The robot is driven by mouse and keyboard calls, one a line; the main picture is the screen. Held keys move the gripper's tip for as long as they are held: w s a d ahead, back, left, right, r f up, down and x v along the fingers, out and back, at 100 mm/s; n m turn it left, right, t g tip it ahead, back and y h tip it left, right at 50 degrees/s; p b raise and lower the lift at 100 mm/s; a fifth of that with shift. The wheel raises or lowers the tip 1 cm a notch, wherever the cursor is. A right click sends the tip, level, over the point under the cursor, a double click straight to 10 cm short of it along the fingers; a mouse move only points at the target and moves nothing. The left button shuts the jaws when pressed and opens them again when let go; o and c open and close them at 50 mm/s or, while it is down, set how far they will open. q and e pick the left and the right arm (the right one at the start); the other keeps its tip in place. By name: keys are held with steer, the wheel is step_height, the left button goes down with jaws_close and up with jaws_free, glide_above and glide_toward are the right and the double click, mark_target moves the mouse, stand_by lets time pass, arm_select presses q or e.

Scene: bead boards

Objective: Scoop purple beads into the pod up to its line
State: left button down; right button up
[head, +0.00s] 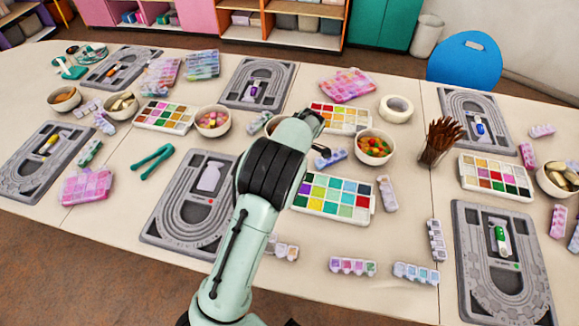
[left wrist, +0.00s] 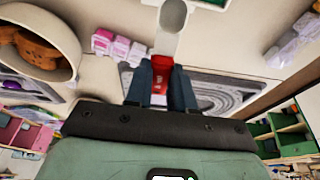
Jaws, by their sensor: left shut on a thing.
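My left gripper (head: 312,118) reaches over the middle of the table, beyond the near bead tray (head: 330,216). In the left wrist view its fingers (left wrist: 160,82) are shut on the red handle of a scoop (left wrist: 170,28) with a pale bowl end. A pale bottle-shaped piece (head: 210,178), which may be the pod, lies on the grey board (head: 165,222) left of my arm. Its line and fill level are too small to see. My right gripper is not in view.
Other grey boards (head: 462,268) carry scoops with coloured handles. Small pastel boxes (head: 353,266) lie near the front edge. A bowl with brown pieces (left wrist: 65,30) shows in the left wrist view.

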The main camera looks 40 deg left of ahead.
arm_select(q)
steer(key=shift+d+f, duration=0.1)
steer(key=shift+d, duration=0.05)
steer(key=shift+w+d+f+g+y, duration=0.25)
steer(key=shift+d+f+g+y, duration=0.1)
steer(key=shift+f+y, duration=0.3)
steer(key=shift+w+d+f+g+y, duration=0.35)
steer(key=shift+d+f+g+y, duration=0.3)
steer(key=shift+y, duration=0.6)
steer(key=shift+w+d+f+b, duration=0.1)
steer(key=shift+d+f+b, duration=0.05)
steer(key=shift+f+b, duration=0.4)
steer(key=shift+w+d+f+b, duration=0.15)
steer(key=shift+f+b, duration=0.15)
steer(key=shift+f, duration=0.45)
steer(key=shift+s, duration=0.1)
